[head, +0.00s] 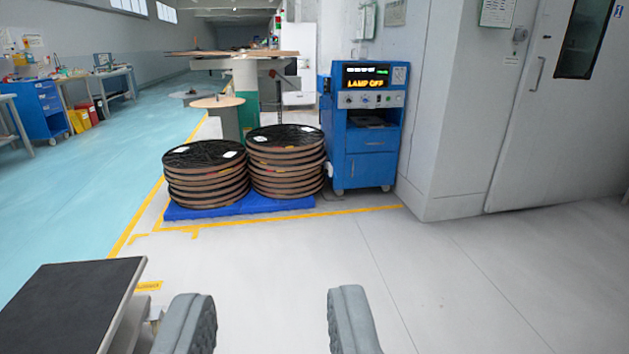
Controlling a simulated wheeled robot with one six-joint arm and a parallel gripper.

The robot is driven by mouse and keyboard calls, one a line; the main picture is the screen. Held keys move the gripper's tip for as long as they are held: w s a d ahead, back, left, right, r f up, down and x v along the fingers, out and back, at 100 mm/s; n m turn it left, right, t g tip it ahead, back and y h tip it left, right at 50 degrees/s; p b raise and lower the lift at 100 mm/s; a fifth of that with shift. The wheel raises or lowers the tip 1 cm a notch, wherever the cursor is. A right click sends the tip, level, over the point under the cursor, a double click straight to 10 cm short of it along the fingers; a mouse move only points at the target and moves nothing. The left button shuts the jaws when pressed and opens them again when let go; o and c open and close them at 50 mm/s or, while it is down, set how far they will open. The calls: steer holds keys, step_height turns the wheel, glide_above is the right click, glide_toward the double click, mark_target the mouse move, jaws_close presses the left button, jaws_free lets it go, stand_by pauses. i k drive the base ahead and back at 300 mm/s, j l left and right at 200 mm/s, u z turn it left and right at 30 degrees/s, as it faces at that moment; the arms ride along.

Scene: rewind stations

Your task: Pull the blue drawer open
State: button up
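A blue cabinet (340,143) on castors stands against the wall, right of centre and well ahead of me. Its blue drawer front (371,140) sits below an open shelf and looks closed. A blue door panel is below it. My gripper (269,294) is at the bottom of the view, with its two grey fingers wide apart and nothing between them. It is far from the cabinet and touches nothing I can see.
Two stacks of round reels (205,178) lie on a blue pallet (245,204) left of the cabinet. A black-topped table (70,300) is at the lower left. A blue tool cart (45,112) is at the far left. The pale floor (330,245) ahead is clear.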

mark_target(387, 140)
steer(key=i+z, duration=0.35)
steer(key=i, duration=0.55)
steer(key=i+j+z, duration=0.15)
steer(key=i+z, duration=0.2)
steer(key=i, duration=0.5)
steer(key=i+l, duration=0.1)
steer(key=i, duration=1.9)
steer(key=i+u, duration=0.15)
steer(key=i, duration=0.55)
steer(key=i+l+u, duration=0.15)
steer(key=i, duration=0.5)
